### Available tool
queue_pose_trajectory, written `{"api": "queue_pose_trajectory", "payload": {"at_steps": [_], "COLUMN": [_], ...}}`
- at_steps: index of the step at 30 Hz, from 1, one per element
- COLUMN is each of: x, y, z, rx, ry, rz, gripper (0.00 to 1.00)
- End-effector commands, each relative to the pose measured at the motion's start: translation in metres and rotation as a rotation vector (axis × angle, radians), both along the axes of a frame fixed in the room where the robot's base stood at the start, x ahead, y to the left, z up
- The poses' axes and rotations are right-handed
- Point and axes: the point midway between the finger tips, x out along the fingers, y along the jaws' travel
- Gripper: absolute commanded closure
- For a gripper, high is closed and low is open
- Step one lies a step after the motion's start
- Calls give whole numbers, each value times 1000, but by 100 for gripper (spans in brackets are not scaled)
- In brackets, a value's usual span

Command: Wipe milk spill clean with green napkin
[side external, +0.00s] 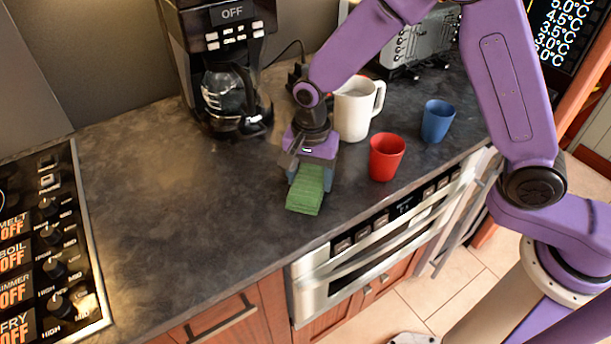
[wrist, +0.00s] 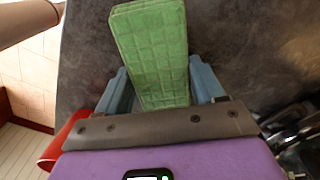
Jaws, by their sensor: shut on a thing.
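The green napkin (side external: 306,190) is a folded, quilted pad near the counter's front edge, left of the red cup. My gripper (side external: 312,172) is shut on it, and the napkin sticks out past the fingers toward the front edge. In the wrist view the napkin (wrist: 152,55) lies between the two blue-grey fingers (wrist: 158,92). I cannot tell whether the napkin touches the counter. No milk spill can be made out on the visible counter; the part under the napkin and gripper is hidden.
A red cup (side external: 386,157) and a white pitcher (side external: 356,108) stand close to the right of my gripper. A blue cup (side external: 437,121) is farther right. A coffee maker (side external: 225,70) stands behind. The dark counter (side external: 170,220) is clear to the left, up to the stove (side external: 50,240).

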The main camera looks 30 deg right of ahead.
Motion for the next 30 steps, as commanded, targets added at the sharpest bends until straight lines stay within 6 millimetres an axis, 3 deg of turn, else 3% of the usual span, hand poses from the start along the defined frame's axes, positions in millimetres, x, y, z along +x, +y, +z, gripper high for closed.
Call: {"api": "queue_pose_trajectory", "payload": {"at_steps": [30], "x": [-1], "y": [-47], "z": [1], "rx": [-2], "ry": [2], "rz": [-1], "gripper": [71]}}
